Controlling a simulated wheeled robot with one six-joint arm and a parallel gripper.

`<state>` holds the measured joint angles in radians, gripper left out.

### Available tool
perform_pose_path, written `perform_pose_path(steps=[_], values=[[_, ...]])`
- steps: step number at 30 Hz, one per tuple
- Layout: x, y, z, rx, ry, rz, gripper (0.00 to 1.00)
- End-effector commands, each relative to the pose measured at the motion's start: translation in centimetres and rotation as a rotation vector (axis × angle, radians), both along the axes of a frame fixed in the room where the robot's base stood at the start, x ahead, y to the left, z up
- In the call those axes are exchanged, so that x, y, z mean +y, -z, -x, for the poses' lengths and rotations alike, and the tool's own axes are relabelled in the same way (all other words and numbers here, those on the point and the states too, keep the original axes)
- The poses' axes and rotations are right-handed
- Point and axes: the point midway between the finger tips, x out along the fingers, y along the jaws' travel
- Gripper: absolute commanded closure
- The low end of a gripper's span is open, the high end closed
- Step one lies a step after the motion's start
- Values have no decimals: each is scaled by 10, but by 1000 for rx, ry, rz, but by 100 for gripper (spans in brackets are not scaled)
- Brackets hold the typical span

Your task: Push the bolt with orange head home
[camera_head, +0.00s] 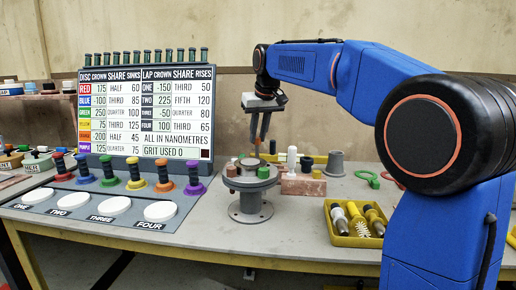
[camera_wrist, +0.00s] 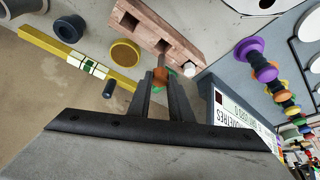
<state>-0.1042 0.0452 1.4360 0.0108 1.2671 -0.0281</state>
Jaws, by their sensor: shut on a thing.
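My gripper (camera_head: 259,141) hangs over the table, above and behind a round grey flanged stand (camera_head: 250,205). In the wrist view its two dark fingers (camera_wrist: 160,80) are shut on the bolt with the orange head (camera_wrist: 161,73). The head sits between the fingertips, and a grey shank seems to point away from the gripper toward a reddish-brown block with square holes (camera_wrist: 135,20). I cannot tell whether the shank touches the block or any hole. In the head view the bolt is too small to make out well.
The brown block (camera_head: 303,187) stands right of the stand, with a white peg (camera_head: 292,158) near it. A yellow tray of tools (camera_head: 353,238) lies at front right. A chart board (camera_head: 145,112) and several coloured spools (camera_head: 135,176) stand left. A grey cone (camera_head: 335,164) stands behind.

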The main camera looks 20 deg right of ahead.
Motion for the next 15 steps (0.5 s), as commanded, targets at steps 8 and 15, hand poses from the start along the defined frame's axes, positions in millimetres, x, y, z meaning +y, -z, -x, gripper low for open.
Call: perform_pose_path(steps=[8,15], values=[[0,-28,-1,0,0,0,100],[0,-44,-1,0,0,0,100]])
